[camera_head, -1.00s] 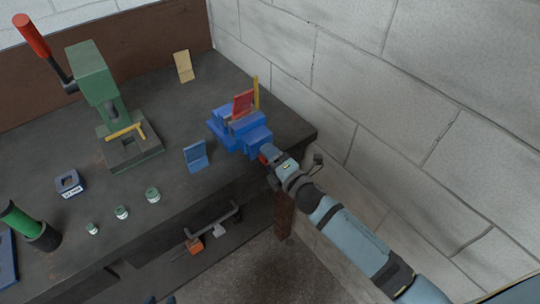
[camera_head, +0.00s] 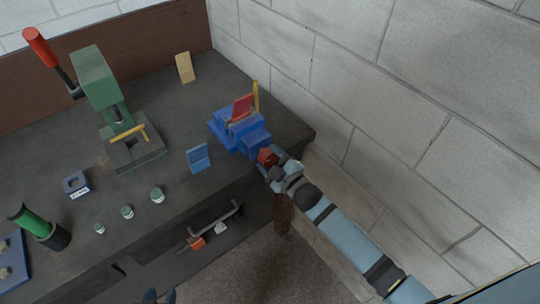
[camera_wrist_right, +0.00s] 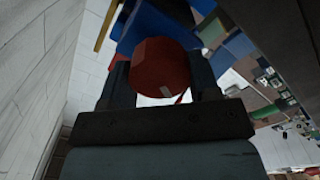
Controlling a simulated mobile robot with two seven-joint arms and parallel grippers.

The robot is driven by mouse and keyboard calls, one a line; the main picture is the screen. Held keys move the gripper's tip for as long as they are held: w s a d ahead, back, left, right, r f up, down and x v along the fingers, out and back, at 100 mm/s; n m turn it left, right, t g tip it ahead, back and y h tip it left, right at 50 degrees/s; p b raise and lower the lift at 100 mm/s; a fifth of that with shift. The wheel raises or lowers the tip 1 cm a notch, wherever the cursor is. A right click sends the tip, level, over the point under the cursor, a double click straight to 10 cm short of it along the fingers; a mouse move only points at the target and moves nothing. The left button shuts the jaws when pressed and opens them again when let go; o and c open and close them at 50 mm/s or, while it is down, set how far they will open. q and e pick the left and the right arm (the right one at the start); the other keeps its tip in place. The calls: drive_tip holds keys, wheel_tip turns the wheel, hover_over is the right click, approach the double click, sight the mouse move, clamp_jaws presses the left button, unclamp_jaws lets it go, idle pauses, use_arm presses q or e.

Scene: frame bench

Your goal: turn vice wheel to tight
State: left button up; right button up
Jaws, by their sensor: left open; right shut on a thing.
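The blue vice (camera_head: 238,130) sits at the bench's right corner, with a red plate (camera_head: 242,108) upright in its jaws. Its red wheel (camera_head: 266,156) is at the near end. My right gripper (camera_head: 270,162) is shut on the wheel. In the right wrist view the faceted red wheel (camera_wrist_right: 160,66) sits between the two dark fingers, with a pale mark on its lower face. The fingers partly hide the wheel in the head view. My left gripper (camera_head: 159,296) just shows at the bottom edge, open and away from the vice.
A yellow bar (camera_head: 256,96) stands behind the vice, near the wall. A blue bracket (camera_head: 198,158) stands left of it. A green press (camera_head: 110,110) with a red-handled lever and several small green-topped pieces stand further left. The block wall (camera_head: 400,120) is close on the right.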

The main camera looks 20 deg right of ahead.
drive_tip(key=m+p, duration=0.1)
drive_tip(key=m, duration=0.3)
drive_tip(key=shift+s+f+m, duration=0.1)
drive_tip(key=shift+f+m, duration=0.05)
drive_tip(key=shift+m, duration=0.15)
drive_tip(key=m+p, duration=0.1)
drive_tip(key=m, duration=0.2)
drive_tip(key=shift+d+m, duration=0.1)
drive_tip(key=shift+m, duration=0.2)
drive_tip(key=shift+m+p, duration=0.45)
drive_tip(key=shift+m, duration=1.25)
drive_tip(key=o, duration=0.9)
